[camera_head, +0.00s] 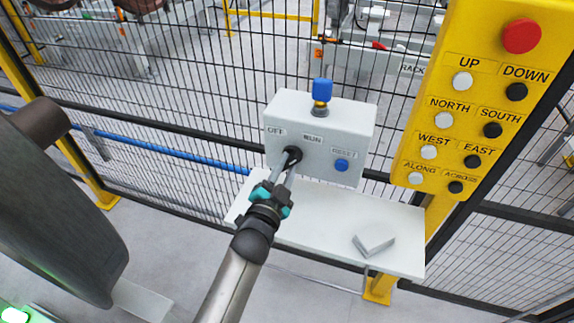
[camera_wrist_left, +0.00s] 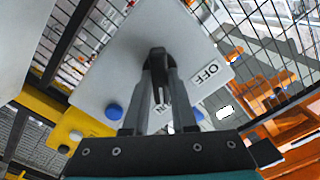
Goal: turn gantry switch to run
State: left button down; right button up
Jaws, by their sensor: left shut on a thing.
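The gantry switch is a black rotary knob (camera_head: 293,154) on the front of a white control box (camera_head: 360,115), with labels OFF at its left and RUN at its upper right. My left gripper (camera_head: 286,167) reaches up from below and is shut on the knob. In the left wrist view the two fingers close on the black knob (camera_wrist_left: 158,58) in front of the white box face (camera_wrist_left: 112,68). The fingers partly cover the knob, so its exact pointing is hard to tell. My right gripper is in neither view.
A blue reset button (camera_head: 341,166) sits right of the knob, and a blue-topped fitting (camera_head: 322,90) stands on the box. A yellow button panel (camera_head: 480,105) is at the right. Black mesh fence stands behind.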

pick_arm(q)
jog(key=shift+m, duration=0.6)
jog(key=c, duration=0.7)
grip_release()
jog(key=p+v, duration=0.1)
jog(key=v, duration=1.4)
jog(key=shift+s, duration=0.1)
